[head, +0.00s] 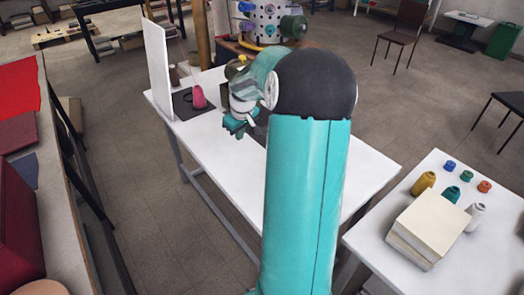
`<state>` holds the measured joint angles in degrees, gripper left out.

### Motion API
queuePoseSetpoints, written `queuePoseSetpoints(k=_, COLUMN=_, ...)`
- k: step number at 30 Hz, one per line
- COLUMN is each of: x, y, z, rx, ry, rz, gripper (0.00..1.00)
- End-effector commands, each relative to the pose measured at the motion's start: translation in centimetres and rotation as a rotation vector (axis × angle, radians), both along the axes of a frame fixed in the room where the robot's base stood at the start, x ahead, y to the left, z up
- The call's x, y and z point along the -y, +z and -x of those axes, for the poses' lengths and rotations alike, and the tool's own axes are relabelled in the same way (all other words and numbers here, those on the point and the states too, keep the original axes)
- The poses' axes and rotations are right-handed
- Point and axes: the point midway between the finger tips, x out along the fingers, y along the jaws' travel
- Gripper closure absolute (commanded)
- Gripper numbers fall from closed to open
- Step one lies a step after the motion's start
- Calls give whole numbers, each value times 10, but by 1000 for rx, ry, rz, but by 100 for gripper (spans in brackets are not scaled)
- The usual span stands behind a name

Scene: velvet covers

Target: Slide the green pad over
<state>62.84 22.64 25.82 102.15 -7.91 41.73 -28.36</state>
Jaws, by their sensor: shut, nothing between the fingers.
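My gripper (236,127) is over the far left part of the white table (190,154), to the right of a pink spool-like object. It is small in this view, and its fingers look shut and empty. I cannot make out a green pad; my arm covers the middle of the table. A dark flat pad (184,109) lies under the pink object (199,97). Another dark flat patch (259,134) shows just right of my gripper, partly hidden by my arm; its colour is not clear.
A white upright panel (157,54) stands at the table's left edge. An olive round object (235,67) is behind my gripper. A side table (475,264) at right holds a cream block (430,223) and several spools. The table's near left part is bare.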

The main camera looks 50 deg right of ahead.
Motion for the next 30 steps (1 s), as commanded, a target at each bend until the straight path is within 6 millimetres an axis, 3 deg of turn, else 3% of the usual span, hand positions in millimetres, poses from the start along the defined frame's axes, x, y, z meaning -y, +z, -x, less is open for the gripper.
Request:
queuePoseSetpoints(k=1, x=28, y=-17, z=8, rx=11, ry=-25, rz=-23, gripper=100)
queuePoseSetpoints(k=3, x=58, y=-35, z=17, rx=29, ry=-43, rz=-42, gripper=100)
queuePoseSetpoints(k=6, x=92, y=-53, z=30, rx=56, ry=-67, rz=-61, gripper=100)
queuePoseSetpoints(k=9, x=112, y=-64, z=38, rx=74, ry=-82, rz=-71, gripper=100)
queuePoseSetpoints(k=17, x=122, y=-87, z=34, rx=79, ry=-86, rz=-75, gripper=100)
queuePoseSetpoints(k=30, x=128, y=-167, z=5, rx=78, ry=-85, rz=-76, gripper=100)
